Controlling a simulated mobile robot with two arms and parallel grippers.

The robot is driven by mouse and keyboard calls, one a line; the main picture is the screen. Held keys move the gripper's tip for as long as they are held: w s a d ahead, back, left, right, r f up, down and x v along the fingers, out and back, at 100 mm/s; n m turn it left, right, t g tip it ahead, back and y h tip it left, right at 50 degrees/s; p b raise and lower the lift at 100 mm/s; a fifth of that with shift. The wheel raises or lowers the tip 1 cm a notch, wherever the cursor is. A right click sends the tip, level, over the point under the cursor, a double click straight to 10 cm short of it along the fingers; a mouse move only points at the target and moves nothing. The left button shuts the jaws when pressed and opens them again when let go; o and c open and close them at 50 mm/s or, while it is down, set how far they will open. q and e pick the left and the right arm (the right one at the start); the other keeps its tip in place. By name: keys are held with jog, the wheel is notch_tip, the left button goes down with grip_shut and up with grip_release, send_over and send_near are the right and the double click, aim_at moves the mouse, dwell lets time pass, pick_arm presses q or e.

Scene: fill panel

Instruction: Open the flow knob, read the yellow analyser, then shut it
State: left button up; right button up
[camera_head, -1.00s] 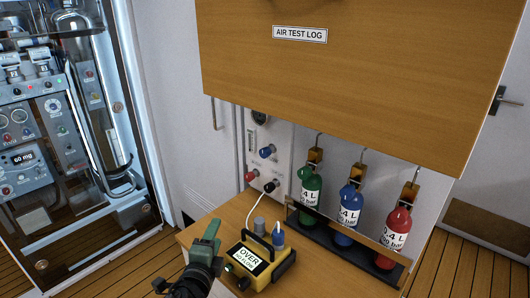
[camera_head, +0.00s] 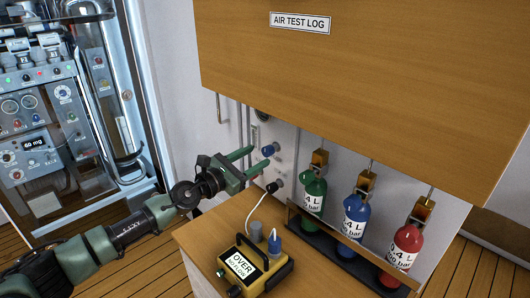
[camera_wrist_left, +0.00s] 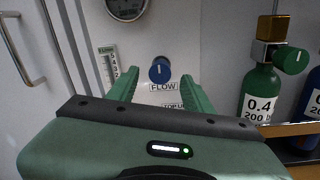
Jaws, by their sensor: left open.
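The blue flow knob (camera_head: 269,150) is on the pale panel, left of the bottles. In the left wrist view the knob (camera_wrist_left: 160,70) has its white mark upright, above a FLOW label (camera_wrist_left: 163,87). My left gripper (camera_head: 260,156) is open and empty in front of the panel. In the left wrist view its two fingertips (camera_wrist_left: 160,72) appear on either side of the knob; contact is not visible. The yellow analyser (camera_head: 271,284) sits on the wooden counter below, its screen (camera_head: 243,264) showing OVER in large letters with a smaller line beneath. My right gripper is out of view.
A rack holds green (camera_head: 314,196), blue (camera_head: 355,218) and red (camera_head: 403,250) bottles right of the analyser. A white hose runs from a dark fitting (camera_head: 273,186) to the analyser. The wooden AIR TEST LOG board (camera_head: 360,80) overhangs the panel. A gauge (camera_wrist_left: 127,8) is above the knob.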

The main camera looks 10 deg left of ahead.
aim_at(265, 152)
pick_arm(q)
jog(key=x, duration=0.4)
jog(key=shift+f, duration=0.15)
jog(key=shift+w+d+b, duration=0.1)
jog(key=shift+w+b, duration=0.1)
jog(key=shift+b, duration=0.1)
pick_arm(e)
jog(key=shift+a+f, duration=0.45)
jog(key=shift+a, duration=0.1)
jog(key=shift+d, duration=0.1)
pick_arm(q)
grip_shut()
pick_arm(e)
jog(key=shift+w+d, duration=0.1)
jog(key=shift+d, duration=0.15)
pick_arm(q)
jog(key=shift+n, duration=0.3)
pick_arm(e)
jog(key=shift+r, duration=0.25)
